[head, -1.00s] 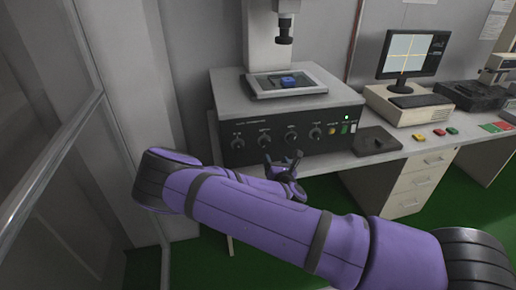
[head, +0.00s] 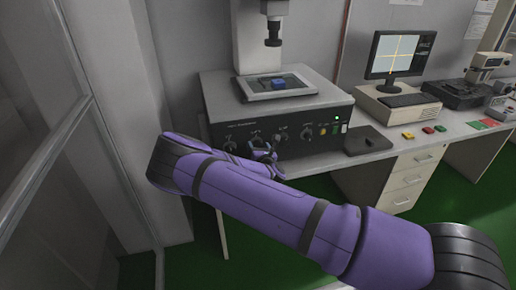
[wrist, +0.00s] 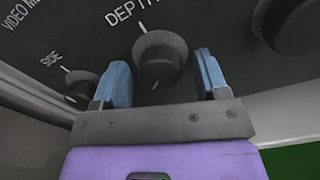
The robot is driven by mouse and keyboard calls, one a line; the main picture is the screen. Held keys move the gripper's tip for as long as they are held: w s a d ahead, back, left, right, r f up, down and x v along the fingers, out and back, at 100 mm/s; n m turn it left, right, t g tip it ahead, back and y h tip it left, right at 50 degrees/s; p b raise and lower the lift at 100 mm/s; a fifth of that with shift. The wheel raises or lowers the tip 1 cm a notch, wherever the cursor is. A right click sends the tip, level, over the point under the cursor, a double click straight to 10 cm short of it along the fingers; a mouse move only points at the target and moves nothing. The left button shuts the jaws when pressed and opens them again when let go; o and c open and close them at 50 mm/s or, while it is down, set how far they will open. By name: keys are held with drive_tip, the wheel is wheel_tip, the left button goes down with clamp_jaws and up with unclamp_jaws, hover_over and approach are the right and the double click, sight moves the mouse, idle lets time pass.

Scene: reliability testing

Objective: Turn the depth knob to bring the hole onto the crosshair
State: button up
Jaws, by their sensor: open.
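The depth knob (wrist: 160,58), round and dark with a pale pointer mark, sits under the label "DEPTH" in the wrist view. My gripper (wrist: 163,80) is open, with one blue finger on each side of the knob and a visible gap on both sides. In the head view my gripper (head: 263,151) is at the front panel of the black machine (head: 225,108), hiding part of the knob row. The monitor (head: 398,53) shows a yellow crosshair on a pale screen. I cannot make out the hole at this size.
The side knob (wrist: 82,85) is left of the depth knob, and a larger dark knob (wrist: 292,22) is to the right. A blue part (head: 279,84) lies on the stage under the camera column (head: 273,32). Coloured buttons (head: 428,130) are on the desk at right.

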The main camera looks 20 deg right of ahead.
drive_tip(key=c, duration=0.9)
